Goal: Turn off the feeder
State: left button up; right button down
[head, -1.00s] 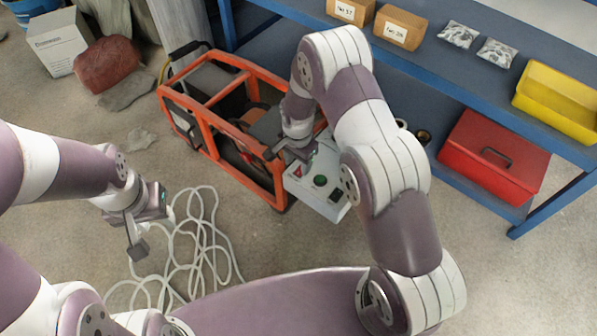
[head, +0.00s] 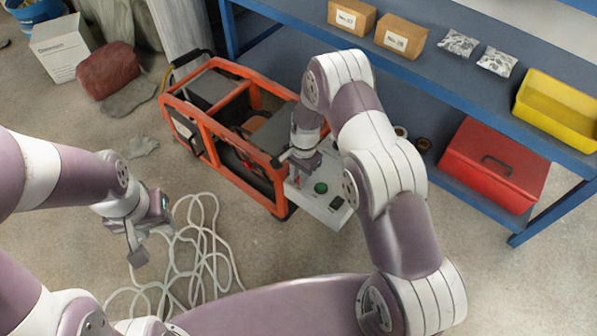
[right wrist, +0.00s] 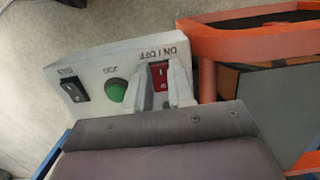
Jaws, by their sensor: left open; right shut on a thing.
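The feeder (head: 207,124) is an orange-framed machine on the floor with a pale control panel (head: 330,215) at its right end. In the right wrist view the panel (right wrist: 97,52) carries a red switch (right wrist: 160,73) marked ON / OFF, a green JOG button (right wrist: 116,90) and a black GAS switch (right wrist: 74,90). My right gripper (right wrist: 160,95) is shut on the red switch, with a finger on each side of it. In the head view my right gripper (head: 302,167) largely hides that switch. My left gripper (head: 150,243) is open and empty above the floor.
A pale coiled hose (head: 200,250) lies on the floor near my left gripper. A blue shelf (head: 450,75) stands behind, with a red toolbox (head: 490,165), a yellow bin (head: 555,105) and cardboard boxes (head: 400,33). Floor is clear right of the panel.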

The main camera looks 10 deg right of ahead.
jog(key=shift+w+d+f+g+y+b, duration=0.1)
jog(key=shift+d+g+y+b, duration=0.05)
jog(key=shift+g+y+b, duration=0.2)
jog(key=shift+y, duration=0.25)
jog(key=c, duration=1)
grip_release()
jog(key=shift+o, duration=0.2)
